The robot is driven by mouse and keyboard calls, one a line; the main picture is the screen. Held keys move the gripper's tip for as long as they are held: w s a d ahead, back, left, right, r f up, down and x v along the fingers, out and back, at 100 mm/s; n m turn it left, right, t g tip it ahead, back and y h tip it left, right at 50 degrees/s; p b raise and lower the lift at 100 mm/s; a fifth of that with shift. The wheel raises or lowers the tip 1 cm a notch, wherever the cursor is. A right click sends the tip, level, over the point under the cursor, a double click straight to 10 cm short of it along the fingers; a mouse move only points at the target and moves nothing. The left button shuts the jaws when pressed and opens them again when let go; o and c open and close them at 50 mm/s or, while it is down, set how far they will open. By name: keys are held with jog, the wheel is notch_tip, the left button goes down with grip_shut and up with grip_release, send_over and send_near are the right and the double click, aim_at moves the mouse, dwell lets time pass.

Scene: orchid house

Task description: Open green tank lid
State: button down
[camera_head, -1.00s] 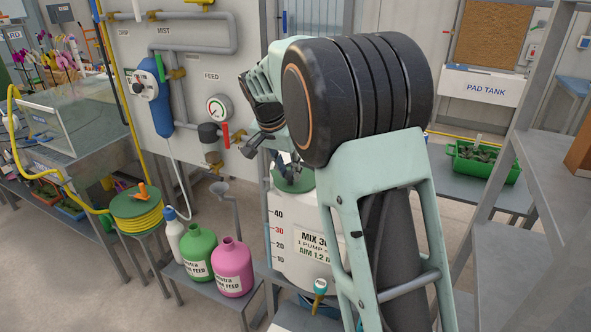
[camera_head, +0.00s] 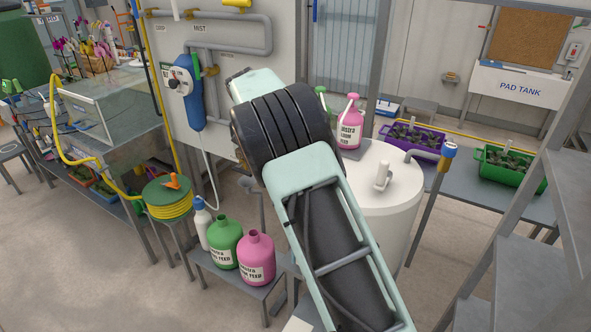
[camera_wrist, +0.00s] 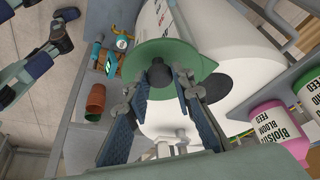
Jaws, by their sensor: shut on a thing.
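In the wrist view my gripper (camera_wrist: 162,80) is shut on the dark knob of the green lid (camera_wrist: 190,54). The lid is a round green disc, held tilted in that picture. The white tank (camera_wrist: 212,28) with dark lettering lies behind it, and a round dark opening shows in its white top beside the lid. The lid does not cover this opening. In the head view my arm hides the gripper, the lid and most or all of the lettered tank.
Another white tank (camera_head: 390,215) with a white fitting on top stands right of my arm. Green (camera_head: 225,243) and pink (camera_head: 257,260) feed bottles stand on a low bench at left. A grey shelf rack (camera_head: 510,265) stands at right.

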jog(key=shift+w+a+m+p, duration=0.25)
jog(key=shift+a+m+p, duration=0.15)
jog(key=shift+m, duration=0.1)
jog(key=c, duration=1.7)
grip_release()
jog(key=shift+o, duration=0.2)
jog(key=shift+r, duration=0.1)
jog(key=v, duration=1.1)
jog(key=shift+a+r, duration=0.15)
jog(key=shift+r, duration=0.2)
jog(key=shift+w, duration=0.15)
